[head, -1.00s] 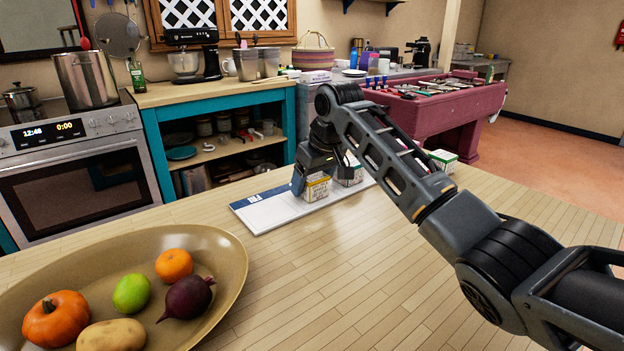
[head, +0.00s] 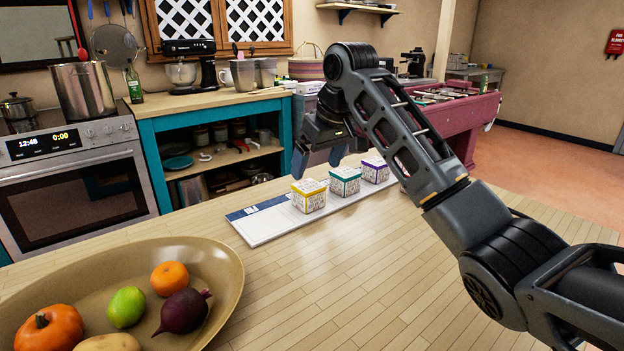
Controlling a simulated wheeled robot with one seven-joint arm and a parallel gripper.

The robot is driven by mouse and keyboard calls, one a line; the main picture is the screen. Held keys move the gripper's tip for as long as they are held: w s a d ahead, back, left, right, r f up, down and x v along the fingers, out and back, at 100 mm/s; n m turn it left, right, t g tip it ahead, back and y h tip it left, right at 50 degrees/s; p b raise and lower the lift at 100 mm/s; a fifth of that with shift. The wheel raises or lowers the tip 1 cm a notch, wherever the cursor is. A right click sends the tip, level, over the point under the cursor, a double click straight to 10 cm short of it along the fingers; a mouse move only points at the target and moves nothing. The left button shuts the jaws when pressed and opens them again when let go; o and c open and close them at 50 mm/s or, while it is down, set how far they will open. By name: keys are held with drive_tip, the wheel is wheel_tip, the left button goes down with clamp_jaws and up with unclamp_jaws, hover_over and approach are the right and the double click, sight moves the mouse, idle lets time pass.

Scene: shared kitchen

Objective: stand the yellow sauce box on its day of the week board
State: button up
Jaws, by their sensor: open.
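The yellow sauce box (head: 308,196) stands upright on the long white board (head: 262,227), towards its left part. A teal-topped box (head: 345,182) and a purple-topped box (head: 375,170) stand in a row to its right on the same board. The board's left end has a dark blue strip with small white lettering that I cannot read. My gripper (head: 319,163) is open above and behind the yellow box, with its fingers apart and nothing between them. My arm hides the board's right end.
A large tan oval bowl (head: 222,280) with fruit and vegetables sits at the front left of the wooden table (head: 380,275). The table between bowl and board is clear. A teal shelf counter (head: 148,150) and a maroon foosball table (head: 470,120) stand behind.

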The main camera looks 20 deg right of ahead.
drive_tip(key=v, duration=0.3)
drive_tip(key=shift+r, duration=0.1)
idle(0.3)
